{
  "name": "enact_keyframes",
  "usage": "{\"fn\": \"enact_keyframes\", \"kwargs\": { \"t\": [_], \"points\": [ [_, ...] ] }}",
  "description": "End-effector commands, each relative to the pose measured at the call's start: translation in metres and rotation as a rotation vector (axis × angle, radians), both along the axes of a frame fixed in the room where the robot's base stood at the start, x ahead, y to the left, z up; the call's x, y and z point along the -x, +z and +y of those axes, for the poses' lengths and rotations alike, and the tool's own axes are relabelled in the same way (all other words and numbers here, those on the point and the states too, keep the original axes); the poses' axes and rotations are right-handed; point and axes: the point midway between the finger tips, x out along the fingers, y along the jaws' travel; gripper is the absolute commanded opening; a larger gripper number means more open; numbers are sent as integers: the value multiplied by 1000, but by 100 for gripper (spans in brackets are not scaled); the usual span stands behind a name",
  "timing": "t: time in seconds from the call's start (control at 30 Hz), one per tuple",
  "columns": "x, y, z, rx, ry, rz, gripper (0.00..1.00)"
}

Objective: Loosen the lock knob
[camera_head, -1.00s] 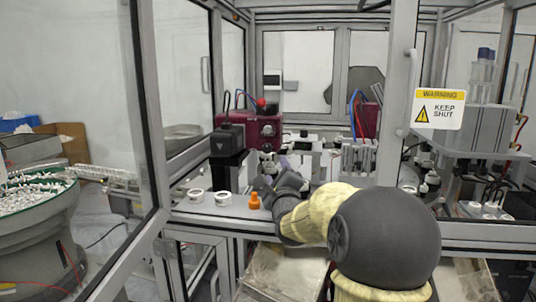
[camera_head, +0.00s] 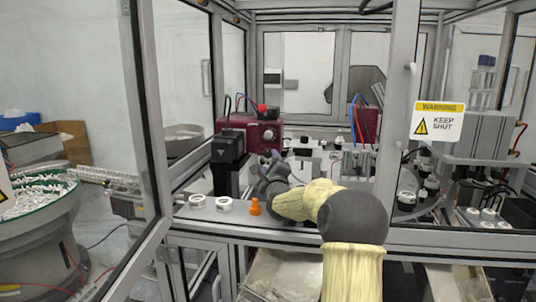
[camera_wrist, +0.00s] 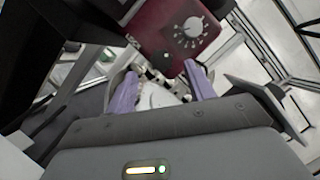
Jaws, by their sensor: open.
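My gripper (camera_wrist: 163,88) is open, with two purple fingers spread apart in the wrist view. Pale machine parts (camera_wrist: 155,97) show beyond and between the fingers; nothing is seen held. In the head view my gripper (camera_head: 270,160) reaches inside the cell, just in front of the maroon unit (camera_head: 240,123). The unit's front shows a round dial (camera_head: 268,134); in the wrist view a white dial with marks (camera_wrist: 193,27) sits above the fingers, apart from them. I cannot tell for certain which part is the lock knob.
A black block on a post (camera_head: 228,147) stands close left of my gripper. White caps (camera_head: 224,204) and an orange piece (camera_head: 255,207) sit on the front ledge. A frame post with a warning sign (camera_head: 438,121) stands to the right.

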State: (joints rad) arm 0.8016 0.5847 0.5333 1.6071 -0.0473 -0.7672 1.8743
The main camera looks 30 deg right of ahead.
Motion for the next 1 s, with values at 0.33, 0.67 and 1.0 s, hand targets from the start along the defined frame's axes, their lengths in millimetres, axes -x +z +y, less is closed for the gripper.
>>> {"fn": "enact_keyframes", "kwargs": {
  "t": [0.33,0.67,1.0],
  "points": [
    [-35,10,-13,1,0,-1,53],
    [-38,10,-15,1,0,-1,53],
    [-38,9,-15,0,1,0,9]
  ]
}}
